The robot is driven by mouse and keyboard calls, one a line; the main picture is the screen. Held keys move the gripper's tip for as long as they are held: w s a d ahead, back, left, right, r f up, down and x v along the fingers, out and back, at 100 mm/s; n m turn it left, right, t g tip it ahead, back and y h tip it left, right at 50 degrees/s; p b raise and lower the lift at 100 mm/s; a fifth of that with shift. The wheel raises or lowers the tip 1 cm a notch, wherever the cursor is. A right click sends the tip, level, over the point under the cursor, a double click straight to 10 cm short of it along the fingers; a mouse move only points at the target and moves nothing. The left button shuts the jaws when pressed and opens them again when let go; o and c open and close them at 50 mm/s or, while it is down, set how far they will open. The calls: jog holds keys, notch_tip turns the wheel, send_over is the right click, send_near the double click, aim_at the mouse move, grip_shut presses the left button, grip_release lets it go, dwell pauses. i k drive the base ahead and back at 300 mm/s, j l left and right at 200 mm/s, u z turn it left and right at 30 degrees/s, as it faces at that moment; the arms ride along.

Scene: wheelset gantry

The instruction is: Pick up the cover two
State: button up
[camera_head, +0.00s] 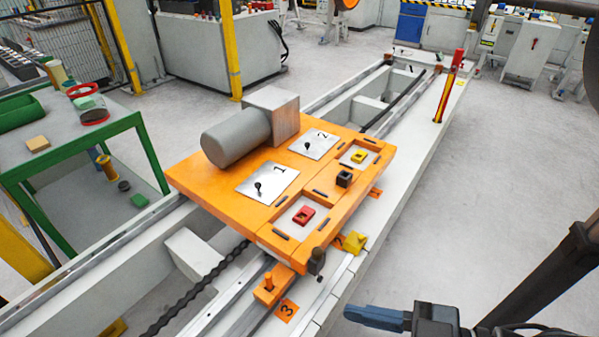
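Cover two (321,147) is a flat light-grey metal plate marked "2" with a small black knob. It lies on the orange cart top (215,188), right beside a grey metal block. Cover one (262,184), a similar plate marked "1" with a black knob, lies nearer and to the left. My gripper (376,318) is at the bottom edge, right of centre, well apart from both covers. One blue-grey finger shows; the rest is cut off by the frame, so its opening cannot be told.
A grey cylinder (235,137) and block (272,113) stand on the cart behind the covers. Red (303,215) and yellow (359,156) pieces sit in recesses at the right. A red-yellow post (446,96) stands beside the rails. Floor to the right is clear.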

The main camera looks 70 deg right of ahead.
aim_at(313, 144)
jog(key=z, duration=1.6)
jog(key=i+l, duration=0.25)
jog(key=l, duration=0.15)
jog(key=i+l, duration=0.2)
jog(key=l, duration=0.2)
jog(key=i+l, duration=0.25)
jog(key=l, duration=0.15)
jog(key=i+l, duration=0.25)
jog(key=l, duration=0.15)
jog(key=i+l, duration=0.25)
jog(key=l+u, duration=0.05)
jog(key=l, duration=0.05)
